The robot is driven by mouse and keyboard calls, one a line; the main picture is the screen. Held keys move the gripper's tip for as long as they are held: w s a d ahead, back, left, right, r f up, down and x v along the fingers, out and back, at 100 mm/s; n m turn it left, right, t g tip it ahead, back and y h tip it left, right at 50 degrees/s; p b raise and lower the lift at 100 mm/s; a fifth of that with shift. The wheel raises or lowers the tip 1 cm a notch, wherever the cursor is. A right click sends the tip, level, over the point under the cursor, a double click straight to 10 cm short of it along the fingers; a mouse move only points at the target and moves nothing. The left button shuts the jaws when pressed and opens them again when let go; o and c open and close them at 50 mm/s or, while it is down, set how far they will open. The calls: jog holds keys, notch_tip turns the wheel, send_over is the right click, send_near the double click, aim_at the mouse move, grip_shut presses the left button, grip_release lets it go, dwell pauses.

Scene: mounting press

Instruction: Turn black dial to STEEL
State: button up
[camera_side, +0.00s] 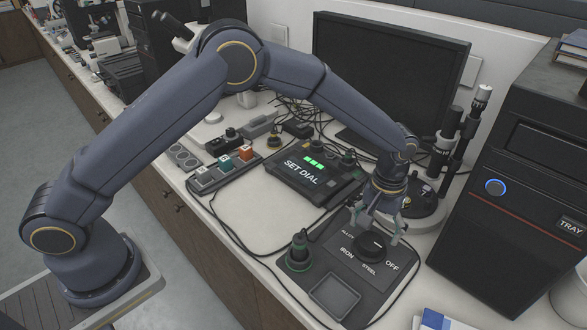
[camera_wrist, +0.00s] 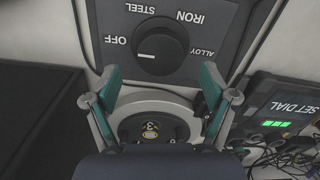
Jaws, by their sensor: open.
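The black dial (camera_side: 370,247) sits on a dark panel (camera_side: 345,268) at the front of the bench. The printed labels ALLOY, IRON, STEEL and OFF surround it. In the wrist view the dial (camera_wrist: 163,44) shows a white mark on its OFF side, away from STEEL. My gripper (camera_side: 379,226) is above the panel close to the dial, on the side toward the monitor. In the wrist view the open fingers of my gripper (camera_wrist: 160,73) lie to either side of and below the dial, with nothing between them. I cannot tell whether they touch it.
A display (camera_side: 315,172) reads SET DIAL with green lights. A green-based knob (camera_side: 299,251) and a square recess (camera_side: 334,297) share the panel. A microscope-like stand (camera_side: 435,190) is behind my gripper. A black case marked TRAY (camera_side: 520,200) stands to the right. Cables cross the bench.

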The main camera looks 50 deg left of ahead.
aim_at(372, 241)
jog(key=shift+f, duration=1.95)
jog(key=c, duration=1.2)
